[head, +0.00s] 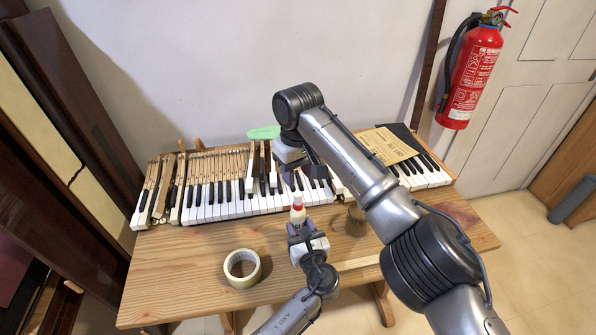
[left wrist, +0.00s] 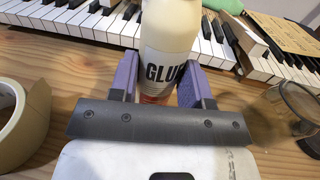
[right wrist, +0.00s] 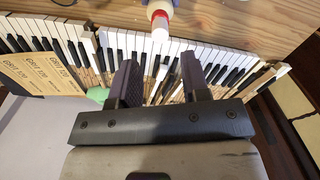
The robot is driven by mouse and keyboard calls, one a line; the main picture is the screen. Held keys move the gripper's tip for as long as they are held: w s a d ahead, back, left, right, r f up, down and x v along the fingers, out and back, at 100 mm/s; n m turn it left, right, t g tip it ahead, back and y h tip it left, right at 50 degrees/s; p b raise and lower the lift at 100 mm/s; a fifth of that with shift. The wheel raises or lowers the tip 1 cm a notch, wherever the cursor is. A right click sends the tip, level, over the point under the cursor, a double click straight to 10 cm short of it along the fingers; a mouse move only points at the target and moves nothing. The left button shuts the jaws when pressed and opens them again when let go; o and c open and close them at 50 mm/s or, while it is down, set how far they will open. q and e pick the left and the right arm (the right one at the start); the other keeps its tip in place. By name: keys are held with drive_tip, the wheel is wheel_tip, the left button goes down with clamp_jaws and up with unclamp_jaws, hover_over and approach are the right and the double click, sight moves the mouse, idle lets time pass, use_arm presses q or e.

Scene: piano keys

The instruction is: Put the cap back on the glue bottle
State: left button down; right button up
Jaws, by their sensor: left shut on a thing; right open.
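A white glue bottle (head: 298,214) with a red collar and a pale tip stands upright in my left gripper (head: 304,233), above the table's front part. In the left wrist view the fingers are shut around the bottle (left wrist: 167,50), whose label reads GLUE; its top is cut off. The right wrist view shows its red collar (right wrist: 159,15) and white tip, pointing toward the keys. Whether the white tip is bare nozzle or cap, I cannot tell. I see no separate cap. My right gripper (right wrist: 157,78) is open and empty over the keys, behind the bottle.
A piano keyboard (head: 230,207) lies along the back of the wooden table (head: 180,262). A tape roll (head: 232,276) lies at the front left. A glass jar (left wrist: 297,102) stands right of the bottle. Sandpaper sheets (head: 388,144) and a green piece (head: 263,132) lie at the back.

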sight(298, 194)
idle(0.4)
drive_tip(key=shift+f, duration=3.95)
clamp_jaws()
drive_tip(key=shift+o, duration=0.8)
unclamp_jaws()
